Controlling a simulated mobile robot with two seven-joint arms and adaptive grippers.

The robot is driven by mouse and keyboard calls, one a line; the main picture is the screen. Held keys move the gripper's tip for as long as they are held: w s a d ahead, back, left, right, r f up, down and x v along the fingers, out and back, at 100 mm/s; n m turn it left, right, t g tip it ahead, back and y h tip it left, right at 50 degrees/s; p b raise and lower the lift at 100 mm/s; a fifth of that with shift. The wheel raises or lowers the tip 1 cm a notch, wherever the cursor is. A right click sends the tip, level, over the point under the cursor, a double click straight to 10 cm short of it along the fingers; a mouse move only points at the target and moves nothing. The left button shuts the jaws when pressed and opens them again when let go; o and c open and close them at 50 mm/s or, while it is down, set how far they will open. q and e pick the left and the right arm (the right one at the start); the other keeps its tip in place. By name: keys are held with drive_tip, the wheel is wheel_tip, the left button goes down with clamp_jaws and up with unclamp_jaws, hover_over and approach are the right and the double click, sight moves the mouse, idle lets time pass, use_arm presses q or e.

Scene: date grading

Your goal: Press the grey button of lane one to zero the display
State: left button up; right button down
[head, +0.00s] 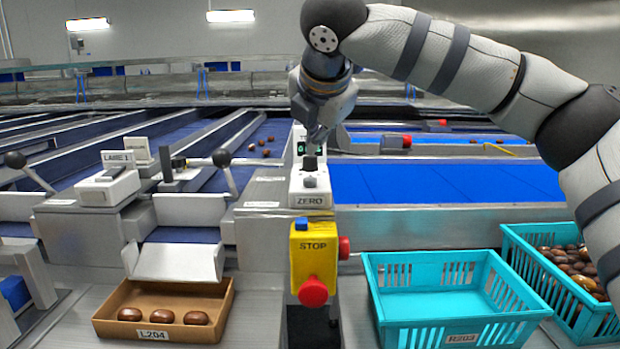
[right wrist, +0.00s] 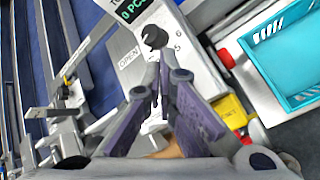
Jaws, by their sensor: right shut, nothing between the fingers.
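The control box (head: 310,195) with the label ZERO stands in the middle of the head view. On it are a small grey button (head: 310,181) and a black knob (head: 309,163) behind it. The display (head: 301,147) glows green behind them, partly hidden by my gripper. In the right wrist view the display (right wrist: 131,10) reads "0 PCS", and the black knob (right wrist: 155,37) shows just beyond the fingertips. My right gripper (head: 317,138) points down above the box, shut and empty. Its fingers (right wrist: 168,72) cover part of the box, and I cannot tell whether they touch it.
A yellow STOP box (head: 313,245) with a red button stands in front of the control box. A LANE 1 panel (head: 108,188) is at the left, above a brown tray (head: 163,292) of dates. A turquoise crate (head: 440,258) looks empty; another (head: 540,262) holds dates.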

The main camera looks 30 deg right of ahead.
drive_tip(key=shift+r, duration=1.15)
